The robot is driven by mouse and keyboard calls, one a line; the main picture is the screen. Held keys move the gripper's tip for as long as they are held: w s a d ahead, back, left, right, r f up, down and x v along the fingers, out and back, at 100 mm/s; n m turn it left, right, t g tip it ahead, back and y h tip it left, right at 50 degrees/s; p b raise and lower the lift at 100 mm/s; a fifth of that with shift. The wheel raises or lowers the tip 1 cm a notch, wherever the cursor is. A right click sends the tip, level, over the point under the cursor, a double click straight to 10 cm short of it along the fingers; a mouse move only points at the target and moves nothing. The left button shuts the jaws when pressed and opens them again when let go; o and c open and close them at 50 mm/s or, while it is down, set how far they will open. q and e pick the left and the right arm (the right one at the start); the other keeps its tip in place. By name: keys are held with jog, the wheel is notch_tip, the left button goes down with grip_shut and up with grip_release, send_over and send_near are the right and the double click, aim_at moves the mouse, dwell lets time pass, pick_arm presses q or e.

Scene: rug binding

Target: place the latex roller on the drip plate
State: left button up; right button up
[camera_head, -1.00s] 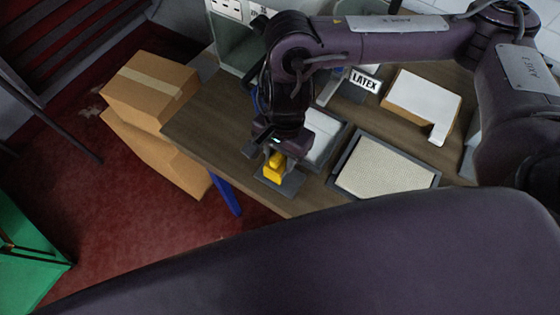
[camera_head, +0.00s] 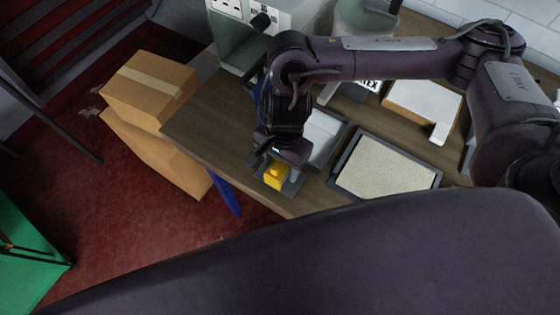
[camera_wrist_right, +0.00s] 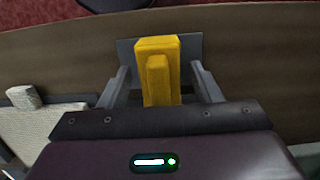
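A yellow block-like piece with a narrower raised part (camera_wrist_right: 157,72) stands on a small grey plate (camera_wrist_right: 188,48), which looks like the drip plate, near the table's front edge. The yellow piece also shows in the head view (camera_head: 277,177). I take it for the latex roller, but no roller sleeve is clear. My right gripper (camera_wrist_right: 161,82) is right at it. Its two fingers are spread on either side, with gaps between them and the yellow piece. The gripper's body (camera_head: 283,157) hides part of the plate in the head view. My left gripper is out of view.
A tray with a white fill (camera_head: 322,130) lies right behind the plate. A framed beige woven panel (camera_head: 385,167) is to its right, and a white-topped box (camera_head: 424,100) stands farther back. Cardboard boxes (camera_head: 150,90) are left of the table (camera_head: 205,125). The tabletop's left part is clear.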

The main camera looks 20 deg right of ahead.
jog(key=r, duration=0.8)
jog(key=w+d+r, duration=0.1)
jog(key=r, duration=0.3)
jog(key=shift+r, duration=0.1)
jog(key=shift+s, duration=0.1)
dwell(0.4)
